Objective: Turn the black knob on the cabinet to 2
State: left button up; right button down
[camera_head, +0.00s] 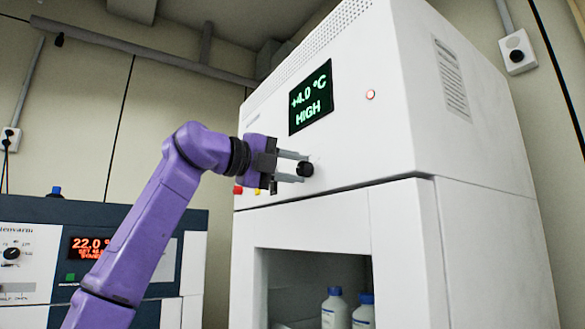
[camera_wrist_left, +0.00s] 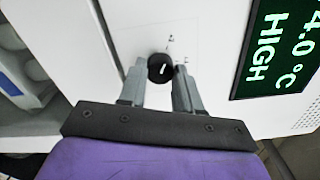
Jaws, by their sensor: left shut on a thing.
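The black knob (camera_head: 305,169) is on the front of the white cabinet (camera_head: 385,130), below the display (camera_head: 311,97), which reads "+4.0 °C HIGH". My left gripper (camera_head: 298,167) reaches it from the left and is shut on it, one finger on each side. In the left wrist view the knob (camera_wrist_left: 160,68) sits between the tips of my left gripper (camera_wrist_left: 160,72). A white pointer line shows on its face. Small marks stand on the panel around it, too small to read. My right gripper is not in view.
Red and yellow buttons (camera_head: 238,190) sit left of the knob, partly behind my gripper. White bottles with blue caps (camera_head: 335,308) stand in the open bay below. Another device (camera_head: 30,250) with a red display stands at left.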

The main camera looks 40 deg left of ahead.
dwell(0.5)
pick_arm(q)
jog(key=o, duration=1)
jog(key=shift+o, duration=0.2)
jog(key=shift+w+d, duration=0.1)
jog(key=shift+w, duration=0.05)
jog(key=b+v, duration=0.2)
jog(key=v, duration=0.8)
jog(key=shift+s+b, duration=0.25)
jog(key=shift+b, duration=0.1)
jog(key=shift+f, duration=0.1)
